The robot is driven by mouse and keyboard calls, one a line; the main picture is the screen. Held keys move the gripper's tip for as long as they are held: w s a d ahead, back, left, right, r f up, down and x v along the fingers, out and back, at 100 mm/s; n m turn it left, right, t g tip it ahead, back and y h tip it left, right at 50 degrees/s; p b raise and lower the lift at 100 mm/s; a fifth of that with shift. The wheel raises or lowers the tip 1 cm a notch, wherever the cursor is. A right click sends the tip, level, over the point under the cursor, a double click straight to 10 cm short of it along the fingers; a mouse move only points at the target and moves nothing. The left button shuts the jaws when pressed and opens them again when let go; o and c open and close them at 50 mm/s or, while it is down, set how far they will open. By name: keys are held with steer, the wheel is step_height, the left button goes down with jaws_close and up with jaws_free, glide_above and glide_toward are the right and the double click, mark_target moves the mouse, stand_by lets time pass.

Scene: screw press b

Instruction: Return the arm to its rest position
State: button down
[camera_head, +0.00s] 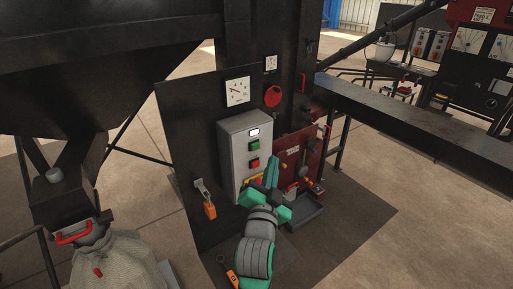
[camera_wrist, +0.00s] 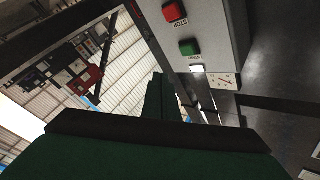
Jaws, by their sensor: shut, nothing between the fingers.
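My arm (camera_head: 256,250), grey and teal, reaches up from the bottom of the head view. My gripper (camera_head: 272,162) is at its end, in front of the lower right of a grey control box (camera_head: 232,165). In the wrist view my gripper (camera_wrist: 161,92) shows as dark green fingers close together, with nothing between them. The control box carries a green button (camera_head: 254,146) and a red button (camera_head: 254,163). The wrist view shows the red STOP button (camera_wrist: 174,12) and green START button (camera_wrist: 189,47) beyond the fingers. I cannot tell whether my gripper touches anything.
A dark panel with a gauge (camera_head: 237,92) and a red knob (camera_head: 273,96) stands behind my arm. A red plate with levers (camera_head: 300,150) and a tray (camera_head: 304,212) lie just right. A hopper and sack (camera_head: 115,262) are left. Floor at right (camera_head: 425,215) is clear.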

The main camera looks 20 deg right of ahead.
stand_by(0.5)
steer(key=s+a+f+n+y, duration=0.35)
steer(key=s+a+f, duration=0.35)
steer(key=f, duration=0.5)
steer(key=s+a+f+n+y, duration=0.2)
steer(key=s+a+f+n, duration=0.25)
steer(key=s+f, duration=0.65)
steer(key=s+a+f+n+y, duration=0.1)
steer(key=s+a+f, duration=0.1)
steer(key=s, duration=0.6)
steer(key=s+a+f+n+g, duration=0.1)
steer(key=s+a+f+n, duration=0.1)
steer(key=s, duration=0.6)
steer(key=s+a+f+n+g+y, duration=0.1)
steer(key=s+a+f, duration=0.1)
steer(key=s, duration=0.7)
steer(key=shift+a+y, duration=0.35)
steer(key=shift+a, duration=0.45)
